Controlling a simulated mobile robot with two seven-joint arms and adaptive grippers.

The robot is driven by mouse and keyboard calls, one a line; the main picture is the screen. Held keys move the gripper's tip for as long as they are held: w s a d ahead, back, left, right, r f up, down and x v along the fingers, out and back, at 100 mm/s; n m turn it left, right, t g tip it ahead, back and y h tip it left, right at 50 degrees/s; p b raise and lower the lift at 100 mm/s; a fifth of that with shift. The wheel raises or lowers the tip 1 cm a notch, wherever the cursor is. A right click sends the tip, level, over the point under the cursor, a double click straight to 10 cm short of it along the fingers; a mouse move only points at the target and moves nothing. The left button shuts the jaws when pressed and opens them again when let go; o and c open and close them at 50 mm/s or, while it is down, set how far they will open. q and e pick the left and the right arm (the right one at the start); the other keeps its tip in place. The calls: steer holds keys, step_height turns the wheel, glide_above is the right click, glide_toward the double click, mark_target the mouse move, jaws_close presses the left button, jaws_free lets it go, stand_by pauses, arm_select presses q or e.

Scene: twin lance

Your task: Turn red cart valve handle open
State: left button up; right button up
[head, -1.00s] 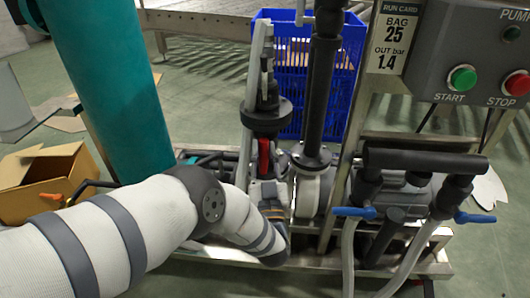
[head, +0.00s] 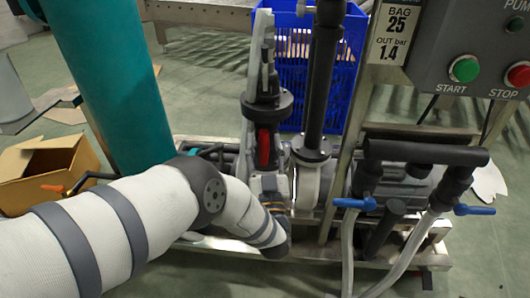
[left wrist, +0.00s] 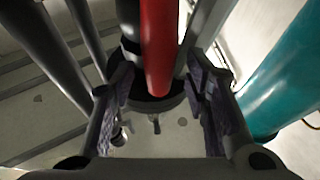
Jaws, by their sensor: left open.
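The red valve handle (head: 263,147) shows in the head view below a black flange (head: 267,106), beside the grey pipe on the cart. In the left wrist view the red handle (left wrist: 158,45) hangs down between the fingers of my left gripper (left wrist: 160,100). The fingers are open on both sides of it, with gaps left and right, and do not appear to touch it. In the head view my left gripper (head: 268,185) is at the end of the white arm, just below the handle and partly hidden by the wrist. My right gripper is not in view.
A teal column (head: 105,90) stands to the left. A dark vertical pipe (head: 325,75) stands close right of the handle. Blue-handled hose valves (head: 355,203) and the control box (head: 470,50) are farther right. A blue crate (head: 300,95) is behind, a cardboard box (head: 48,165) at left.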

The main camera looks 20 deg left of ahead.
arm_select(q)
steer(key=v, duration=1.1)
steer(key=shift+s+d+f, duration=0.15)
steer(key=shift+s+d, duration=0.05)
steer(key=shift+s, duration=0.05)
steer(key=shift+f, duration=0.1)
